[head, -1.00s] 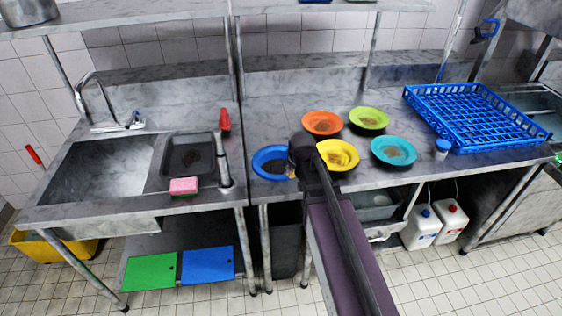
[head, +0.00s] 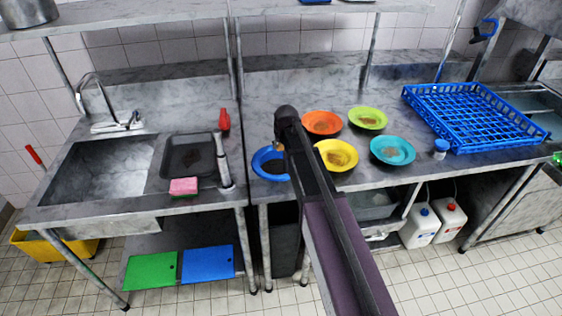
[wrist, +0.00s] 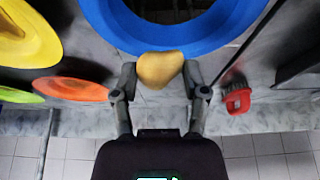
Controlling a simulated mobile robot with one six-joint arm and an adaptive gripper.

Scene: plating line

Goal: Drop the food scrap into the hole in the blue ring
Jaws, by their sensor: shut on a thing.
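The food scrap (wrist: 160,69) is a tan, rounded lump held between the two fingertips of my gripper (wrist: 160,80) in the wrist view. The blue ring (wrist: 222,33) fills the top of that view, with its dark hole partly cut off by the frame edge. The scrap overlaps the ring's edge there, to the side of the hole; its height above the ring is unclear. In the head view my gripper (head: 279,146) is at the far right side of the blue ring (head: 258,158), mostly hidden behind my arm.
Orange (head: 321,123), green (head: 368,118), yellow (head: 345,158) and turquoise (head: 407,150) plates with brown residue stand right of the ring. A blue rack (head: 420,98) lies farther right. A dark tray (head: 168,170), pink sponge (head: 183,186) and red item (head: 224,120) are left.

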